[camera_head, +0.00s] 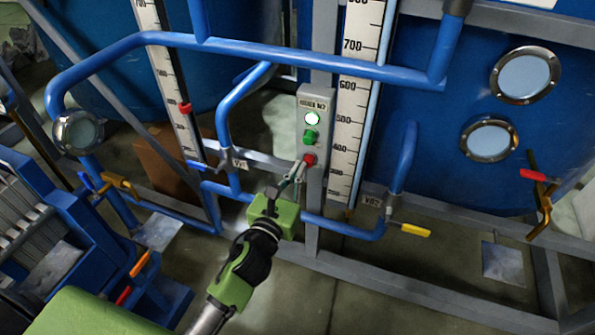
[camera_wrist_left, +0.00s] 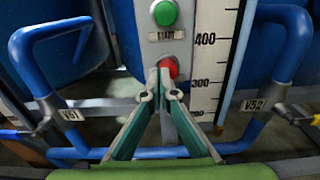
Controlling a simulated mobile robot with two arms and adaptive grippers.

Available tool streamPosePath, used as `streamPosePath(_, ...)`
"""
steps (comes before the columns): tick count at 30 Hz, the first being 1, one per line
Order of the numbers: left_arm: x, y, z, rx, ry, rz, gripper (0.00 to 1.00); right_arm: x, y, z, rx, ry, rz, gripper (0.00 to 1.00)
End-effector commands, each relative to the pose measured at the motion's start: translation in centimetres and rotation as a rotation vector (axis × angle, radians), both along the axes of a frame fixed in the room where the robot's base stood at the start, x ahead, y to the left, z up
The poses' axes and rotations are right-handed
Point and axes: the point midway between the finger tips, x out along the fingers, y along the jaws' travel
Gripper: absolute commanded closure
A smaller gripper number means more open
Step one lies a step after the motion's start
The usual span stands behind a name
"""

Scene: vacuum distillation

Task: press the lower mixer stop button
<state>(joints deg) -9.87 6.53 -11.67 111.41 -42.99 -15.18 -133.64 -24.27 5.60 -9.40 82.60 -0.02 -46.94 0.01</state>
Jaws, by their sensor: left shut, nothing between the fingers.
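The grey mixer control box (camera_head: 314,100) is fixed to an upright post. It carries a lit white-green lamp (camera_head: 312,118), a green button (camera_head: 310,136) and, lowest, the red stop button (camera_head: 308,159). My left gripper (camera_head: 300,166) is shut and empty, with its fingertips at the red button. In the left wrist view the fingertips (camera_wrist_left: 160,76) overlap the lower part of the red button (camera_wrist_left: 169,66), and the green button (camera_wrist_left: 164,13) is above. I cannot tell whether the tips touch the button. My right gripper is not in view.
Blue pipes (camera_head: 290,62) run above and around the box. White scales (camera_head: 350,120) stand beside it. A valve with a yellow handle (camera_head: 415,230) is at lower right, and one with a red handle (camera_head: 533,176) is further right. A blue tank (camera_head: 450,100) stands behind.

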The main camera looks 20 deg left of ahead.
Motion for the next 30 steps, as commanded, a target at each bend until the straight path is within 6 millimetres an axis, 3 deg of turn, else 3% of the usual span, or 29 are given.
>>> streamPosePath(7,2.1,0.0,0.3,0.002,-0.003,0.001,1.0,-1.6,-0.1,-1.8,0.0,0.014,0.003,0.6)
streamPosePath(19,1.9,0.2,0.5,0.002,-0.009,0.004,1.0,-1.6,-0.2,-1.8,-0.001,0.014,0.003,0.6)
streamPosePath(23,0.4,0.2,0.4,0.001,-0.008,0.003,1.0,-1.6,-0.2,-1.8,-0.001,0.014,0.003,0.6)
streamPosePath(30,-4.8,0.3,0.1,-0.001,0.0,0.002,1.0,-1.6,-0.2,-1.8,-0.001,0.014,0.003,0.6)
